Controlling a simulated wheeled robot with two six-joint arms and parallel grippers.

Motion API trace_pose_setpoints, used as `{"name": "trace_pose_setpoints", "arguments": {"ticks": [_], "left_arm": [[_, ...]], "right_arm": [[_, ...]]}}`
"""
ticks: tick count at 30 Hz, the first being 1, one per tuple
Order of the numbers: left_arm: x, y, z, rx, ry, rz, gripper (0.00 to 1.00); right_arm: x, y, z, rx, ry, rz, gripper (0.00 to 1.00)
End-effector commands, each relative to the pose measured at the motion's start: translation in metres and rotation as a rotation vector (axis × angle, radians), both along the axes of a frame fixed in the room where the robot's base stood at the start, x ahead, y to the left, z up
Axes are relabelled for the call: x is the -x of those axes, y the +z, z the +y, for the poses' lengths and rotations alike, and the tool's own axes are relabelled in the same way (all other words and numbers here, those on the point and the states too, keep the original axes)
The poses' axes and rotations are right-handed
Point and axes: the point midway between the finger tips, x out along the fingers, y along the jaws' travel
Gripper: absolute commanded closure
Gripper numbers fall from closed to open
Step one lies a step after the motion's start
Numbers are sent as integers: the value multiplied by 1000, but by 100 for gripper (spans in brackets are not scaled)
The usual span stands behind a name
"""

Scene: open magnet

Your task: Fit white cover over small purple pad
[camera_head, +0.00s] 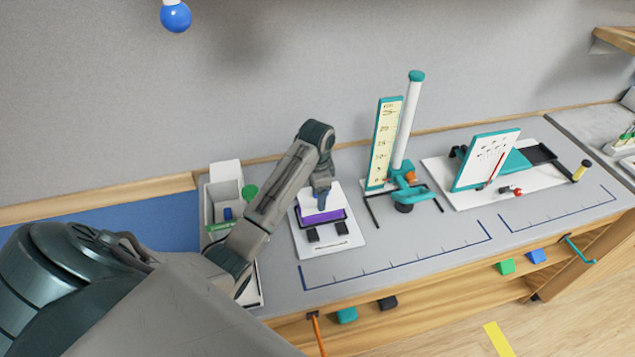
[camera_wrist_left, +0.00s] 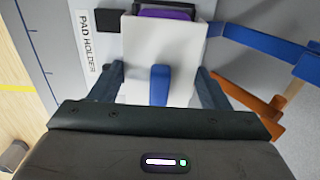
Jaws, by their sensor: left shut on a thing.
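The white cover (camera_head: 311,203) is in my left gripper (camera_head: 321,191). In the left wrist view the cover (camera_wrist_left: 138,62) is a pale block with a blue tab (camera_wrist_left: 160,86) in its middle, and the dark fingers (camera_wrist_left: 158,88) flank it. The purple pad (camera_head: 322,217) sits in a dark frame on the white pad holder (camera_head: 335,245), just in front of the cover. Only a strip of the pad (camera_wrist_left: 168,13) shows beyond the cover in the wrist view. Whether the two touch is unclear. My right gripper is out of view.
A grey-white bin (camera_head: 224,180) with green and blue items stands left of the holder. A teal stand with a scale board (camera_head: 384,145) and white column is close on the right. A white board with a tilted panel (camera_head: 487,160) lies farther right. The front bench is clear.

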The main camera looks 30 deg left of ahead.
Motion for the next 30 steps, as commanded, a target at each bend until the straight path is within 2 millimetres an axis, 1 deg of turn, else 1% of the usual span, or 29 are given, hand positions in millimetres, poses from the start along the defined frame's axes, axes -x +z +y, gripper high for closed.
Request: {"name": "trace_pose_setpoints", "arguments": {"ticks": [4, 9, 15, 21, 30], "left_arm": [[4, -12, -2, 0, -1, 1, 51], [4, -23, -1, 0, 2, 1, 51], [5, -33, 0, -1, 4, 1, 51], [5, -36, 1, 0, 5, 0, 51], [5, -37, 1, 0, 5, 0, 51]], "right_arm": [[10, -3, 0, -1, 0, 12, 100], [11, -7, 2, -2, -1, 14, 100], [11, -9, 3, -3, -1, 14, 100], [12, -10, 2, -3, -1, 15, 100], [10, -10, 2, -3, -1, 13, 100]]}}
